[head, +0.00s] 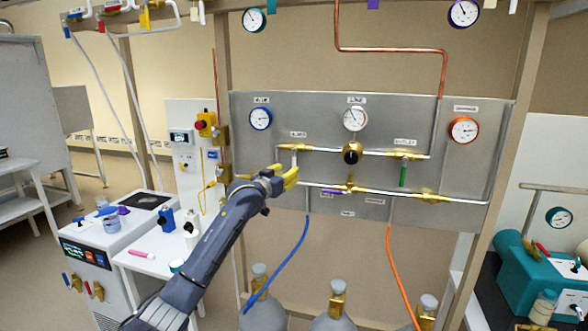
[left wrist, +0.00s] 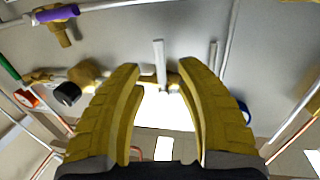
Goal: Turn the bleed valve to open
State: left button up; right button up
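A steel panel (head: 262,190) carries pipes, brass fittings and several valves. One valve has a purple handle (head: 333,191), another a green handle (head: 403,174). A pale grey handle (left wrist: 160,62) shows between the fingers in the left wrist view. The panel labels are too small to read, so I cannot tell which is the bleed valve. My left gripper (head: 291,174) is at the panel's left part, left of the purple handle. Its yellow fingers (left wrist: 160,90) are apart with nothing held; the grey handle lies beyond their tips. My right gripper is not in view.
A black regulator knob (head: 352,153) sits mid-panel, below a gauge (head: 355,118). A blue hose (head: 291,262) and an orange hose (head: 399,275) hang below, near gas cylinders (head: 334,318). A white bench (head: 146,263) stands at left, a teal pump (head: 532,284) at right.

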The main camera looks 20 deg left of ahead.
aim_at(294, 162)
pick_arm(q)
jog(key=shift+w+d, duration=0.2)
jog(key=shift+w, duration=0.75)
jog(key=shift+w+d, duration=0.2)
jog(key=shift+w, duration=0.8)
jog(key=shift+w+d, duration=0.2)
jog(key=shift+w, duration=0.75)
grip_shut()
